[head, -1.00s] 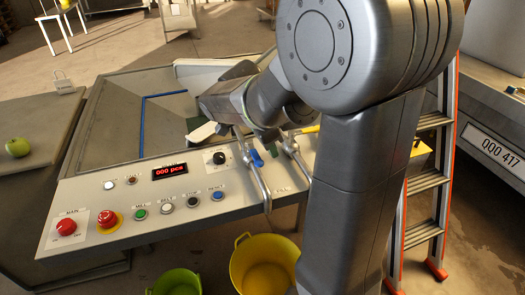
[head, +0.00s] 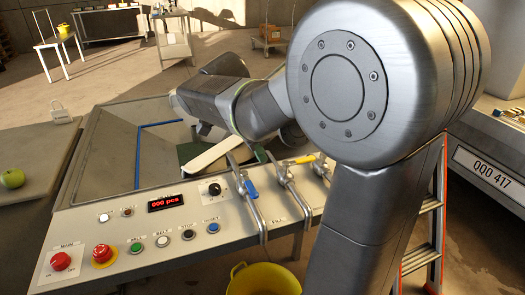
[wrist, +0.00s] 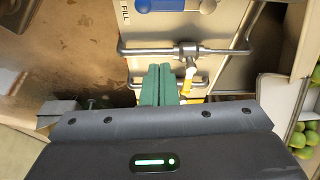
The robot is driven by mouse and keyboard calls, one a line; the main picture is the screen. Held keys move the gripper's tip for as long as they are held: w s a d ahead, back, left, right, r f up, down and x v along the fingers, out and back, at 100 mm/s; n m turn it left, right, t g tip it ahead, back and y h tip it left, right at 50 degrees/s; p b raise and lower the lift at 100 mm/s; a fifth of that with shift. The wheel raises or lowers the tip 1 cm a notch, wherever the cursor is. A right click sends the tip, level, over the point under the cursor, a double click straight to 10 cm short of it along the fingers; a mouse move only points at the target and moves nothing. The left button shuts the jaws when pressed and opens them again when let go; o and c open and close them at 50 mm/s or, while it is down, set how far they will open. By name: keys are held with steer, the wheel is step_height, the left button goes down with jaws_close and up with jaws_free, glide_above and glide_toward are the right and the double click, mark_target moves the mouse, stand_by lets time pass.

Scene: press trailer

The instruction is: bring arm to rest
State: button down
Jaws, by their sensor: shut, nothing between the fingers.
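My gripper (wrist: 158,72) shows in the wrist view with its two green fingers pressed together and nothing between them. The fingers point towards a metal pipe with a valve (wrist: 187,50) on the panel and look apart from it, though the gap is hard to judge.
The control panel (head: 130,225) has buttons, a red display, a blue-handled valve (head: 250,188) and a yellow-handled one (head: 303,160). A yellow bucket (head: 262,280) stands below, an orange ladder (head: 420,258) at right. A green apple (head: 12,178) lies left. Green apples (wrist: 305,135) also show in the wrist view.

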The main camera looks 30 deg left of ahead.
steer(key=w+a+f+n+y+p, duration=0.3)
steer(key=w+f+n+p, duration=0.5)
steer(key=n+p, duration=0.5)
steer(key=shift+w+f+n+y, duration=0.3)
steer(key=shift+f+n+y, duration=0.5)
steer(key=shift+n, duration=0.5)
steer(key=shift+g, duration=0.3)
steer(key=shift+d+b, duration=0.1)
steer(key=shift+b, duration=0.3)
